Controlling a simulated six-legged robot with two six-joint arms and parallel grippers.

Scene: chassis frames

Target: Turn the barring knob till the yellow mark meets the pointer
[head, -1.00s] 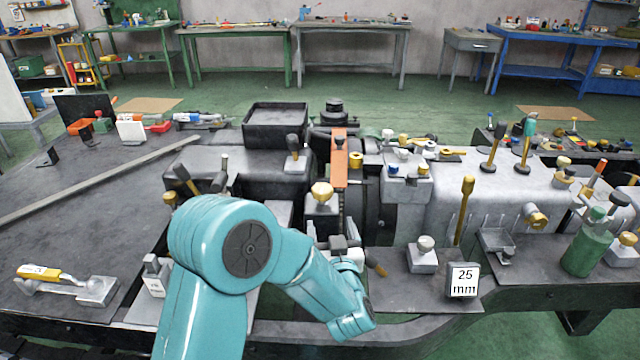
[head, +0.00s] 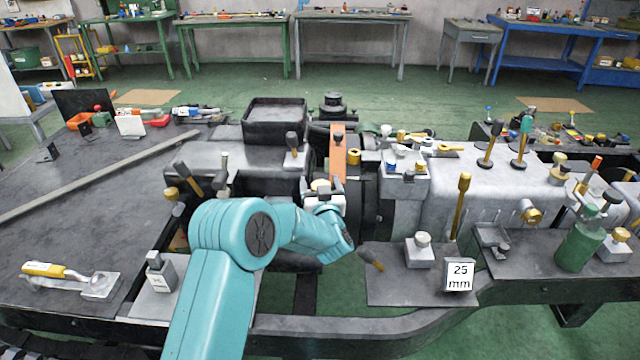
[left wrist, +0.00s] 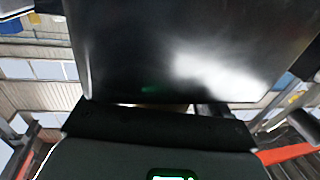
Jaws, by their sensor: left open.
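A cream-topped knob (head: 320,185) stands at the middle of the machine, just left of an upright orange strip (head: 338,150). I cannot tell for sure that it is the barring knob. No yellow mark or pointer can be made out on it. My left gripper (head: 324,193) is open at this knob, its grey fingers close around it and hiding its lower part. I cannot tell whether they touch it. The left wrist view is mostly filled by dark, shiny surfaces, and the knob cannot be made out there. My right gripper is not in view.
A second pale knob on a grey block (head: 420,250) stands right of my arm, near a "25 mm" sign (head: 459,276). A yellow-handled lever (head: 462,205) rises behind them. A black tray (head: 275,120) stands behind the gripper. A green bottle (head: 580,245) stands at right.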

